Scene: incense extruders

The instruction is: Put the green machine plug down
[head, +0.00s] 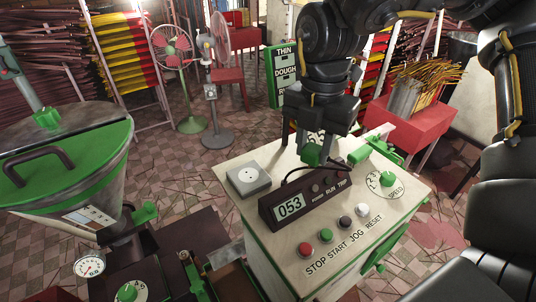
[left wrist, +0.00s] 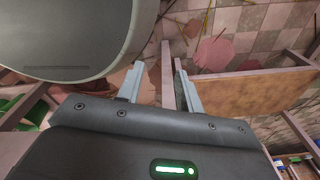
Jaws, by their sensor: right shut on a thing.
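The green machine plug (head: 312,154) is between the fingers of my right gripper (head: 314,142), just above the back part of the cream console top (head: 235,205). My right gripper is shut on it and points down. A dark cord curves from near the plug toward the display box. Whether the plug touches the surface is hard to tell. A grey socket box (head: 248,179) sits on the console to the left of the plug. My left gripper (left wrist: 160,85) shows only in the left wrist view, its fingers apart with nothing between them.
The display box reading 053 (head: 291,206) stands in front of the plug. Several push buttons (head: 326,235) and a green speed dial (head: 385,179) are on the console. A green-lidded hopper (head: 65,160) stands left.

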